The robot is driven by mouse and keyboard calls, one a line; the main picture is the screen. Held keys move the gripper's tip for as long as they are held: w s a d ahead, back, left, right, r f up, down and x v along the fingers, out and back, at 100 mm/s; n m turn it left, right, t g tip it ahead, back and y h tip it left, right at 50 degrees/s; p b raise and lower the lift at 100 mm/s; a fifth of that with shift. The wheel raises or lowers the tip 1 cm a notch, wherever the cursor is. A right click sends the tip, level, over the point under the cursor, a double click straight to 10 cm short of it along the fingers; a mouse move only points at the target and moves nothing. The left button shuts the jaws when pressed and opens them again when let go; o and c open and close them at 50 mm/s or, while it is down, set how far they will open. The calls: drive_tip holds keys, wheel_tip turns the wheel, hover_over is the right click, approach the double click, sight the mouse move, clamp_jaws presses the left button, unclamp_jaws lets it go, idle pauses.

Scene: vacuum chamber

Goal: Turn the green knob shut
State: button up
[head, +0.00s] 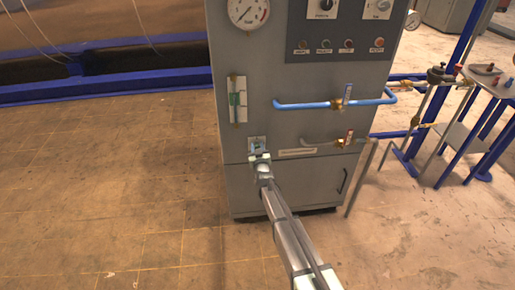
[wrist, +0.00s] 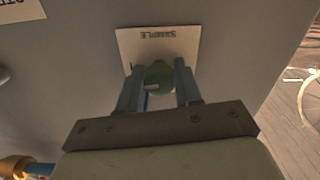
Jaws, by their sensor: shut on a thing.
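The green knob (wrist: 160,80) sits on the cabinet face in front of a pale plate (wrist: 130,45) marked "SAMPLE", which appears upside down in the wrist view. My gripper (wrist: 159,82) has one finger on each side of the knob and is shut on it. The fingers cover the knob's sides. A short pale mark shows on the knob near its middle. In the head view my gripper (head: 258,156) meets the cabinet front just below a small plate (head: 257,142), and the knob is mostly hidden there.
The grey cabinet (head: 300,190) carries a gauge (head: 249,12), a sight glass (head: 238,99) and a row of buttons (head: 340,45) above. A blue pipe with a valve (head: 340,103) and a grey pipe with a valve (head: 345,140) run to the right. Open floor (head: 110,180) lies left.

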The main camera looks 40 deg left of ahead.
drive_tip(key=n, duration=0.4)
drive_tip(key=shift+a+n, duration=0.1)
drive_tip(key=shift+n, duration=0.2)
drive_tip(key=n, duration=0.3)
drive_tip(key=shift+n, duration=0.3)
drive_tip(key=n, duration=0.4)
drive_tip(key=shift+f, duration=0.1)
drive_tip(key=shift+n, duration=2)
drive_tip(key=o, duration=1)
drive_tip(key=shift+s, duration=0.15)
